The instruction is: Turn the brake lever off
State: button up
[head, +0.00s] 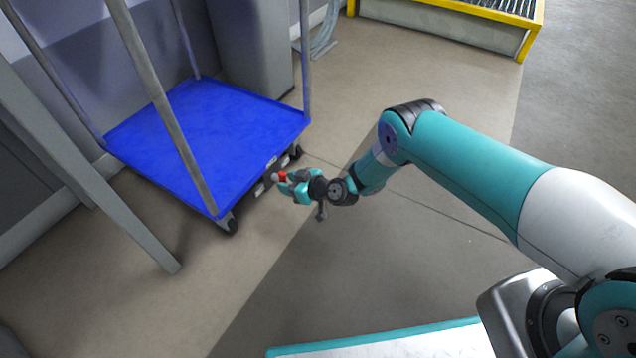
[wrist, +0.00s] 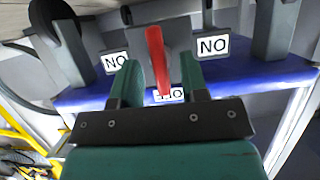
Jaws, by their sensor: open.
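The brake lever (wrist: 156,58) is a red bar on a grey bracket under the edge of the blue cart (head: 205,135). In the head view only a small red part of the lever (head: 282,176) shows beside my gripper (head: 291,185). In the wrist view my gripper (wrist: 161,78) has its two green fingers apart. The lever stands between them in the picture, with a gap on each side. I see no finger clearly touching it. The lever's lower end in that view reaches toward a partly hidden white label.
White labels reading "NO" (wrist: 213,46) flank the lever. Black caster wheels (head: 229,225) stand under the cart's corners, and grey posts (head: 160,105) rise from it. A grey slanted post (head: 95,170) stands at left. The floor around my arm is clear.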

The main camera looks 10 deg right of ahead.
jog(key=p+v, duration=0.8)
jog(key=v, duration=0.7)
jog(key=w+a+r+n+g+p, duration=0.1)
jog(key=w+a+r+g, duration=0.1)
jog(key=r, duration=0.7)
jog(key=w+a+r+g+p, duration=0.1)
jog(key=w+a+r+g, duration=0.1)
jog(key=r, duration=0.7)
jog(key=s+r+g+p, duration=0.1)
jog(key=s+r+g, duration=0.3)
jog(key=r, duration=1.4)
jog(key=s+d+r+m+h+p, duration=0.15)
jog(key=s+r+h, duration=0.25)
jog(key=s+r, duration=0.85)
jog(key=s+d+r+m+h+p, duration=0.1)
jog(key=s+d+r, duration=0.25)
jog(key=s, duration=0.35)
jog(key=s+d+r+m+h+p, duration=0.1)
jog(key=s+d+r+m, duration=0.2)
jog(key=s, duration=0.4)
notch_tip(320, 180, up, 37)
jog(key=n+p, duration=0.1)
jog(key=p, duration=3.6)
jog(key=shift+w+d, duration=0.15)
jog(key=shift+d, duration=0.2)
